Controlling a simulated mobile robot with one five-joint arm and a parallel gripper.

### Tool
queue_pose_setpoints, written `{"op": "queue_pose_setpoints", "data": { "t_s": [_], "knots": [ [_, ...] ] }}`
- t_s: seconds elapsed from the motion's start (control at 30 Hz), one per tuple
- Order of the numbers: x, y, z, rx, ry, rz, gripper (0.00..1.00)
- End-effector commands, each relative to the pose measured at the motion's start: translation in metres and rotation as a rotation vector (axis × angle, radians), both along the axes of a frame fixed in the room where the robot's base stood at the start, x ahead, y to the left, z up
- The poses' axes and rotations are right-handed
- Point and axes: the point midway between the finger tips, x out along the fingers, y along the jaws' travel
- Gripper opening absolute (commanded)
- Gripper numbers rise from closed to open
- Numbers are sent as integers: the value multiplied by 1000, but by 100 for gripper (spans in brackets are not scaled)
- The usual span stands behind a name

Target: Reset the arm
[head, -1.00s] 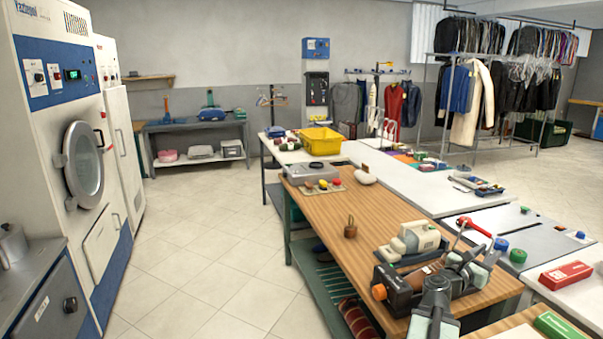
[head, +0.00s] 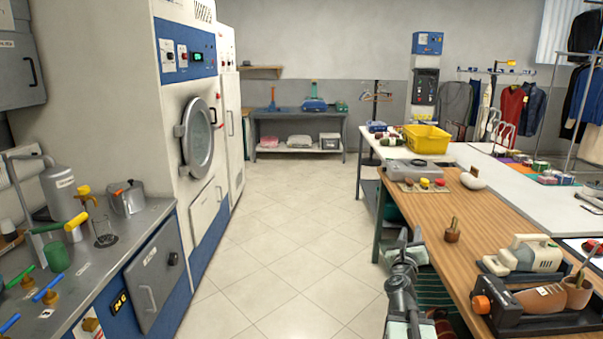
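My arm (head: 402,290) rises from the bottom edge, right of the middle, and points forward. My gripper (head: 409,240) is at its far end, in front of the wooden table's left edge and the green lower shelf. Its two fingers look apart, with nothing seen between them, though they are small in the picture. The wooden table (head: 480,215) stands to the right of the gripper.
A brown shoe (head: 540,299) on a black stand, a cream device (head: 530,254) and a small brown stamp (head: 452,231) are on the table. The tiled aisle (head: 290,240) is clear. A metal counter (head: 110,270) and a round-door machine (head: 185,130) line the left.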

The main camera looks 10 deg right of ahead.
Motion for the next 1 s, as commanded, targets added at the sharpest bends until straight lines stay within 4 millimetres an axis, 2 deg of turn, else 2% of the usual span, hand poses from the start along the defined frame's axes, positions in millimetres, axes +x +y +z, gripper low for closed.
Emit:
{"op": "queue_pose_setpoints", "data": {
  "t_s": [0.03, 0.07, 0.1, 0.17, 0.2, 0.27, 0.3, 0.37, 0.4, 0.47, 0.5, 0.57, 0.63, 0.7, 0.8, 0.93, 0.97, 1.0],
  "knots": [
    [21, 39, -12, -57, 58, 87, 30],
    [33, 63, -17, -99, 98, 142, 30],
    [46, 94, -25, -159, 153, 215, 30],
    [63, 142, -40, -257, 239, 325, 30],
    [72, 175, -51, -325, 296, 400, 30],
    [80, 223, -70, -442, 382, 519, 30],
    [83, 255, -85, -531, 445, 598, 30],
    [81, 302, -111, -678, 544, 721, 30],
    [77, 331, -130, -788, 615, 807, 30],
    [64, 370, -163, -967, 727, 945, 30],
    [51, 390, -185, -1093, 805, 1038, 30],
    [28, 409, -218, -1284, 922, 1180, 30],
    [-4, 412, -250, -1485, 1055, 1343, 30],
    [-34, 399, -272, -1643, 1171, 1491, 30],
    [-76, 378, -292, -1812, 1297, 1707, 30],
    [-128, 355, -303, -1969, 1366, 2019, 30],
    [-139, 352, -304, 1928, -1303, -2023, 30],
    [-149, 353, -304, 1896, -1203, -2016, 30]
  ]
}}
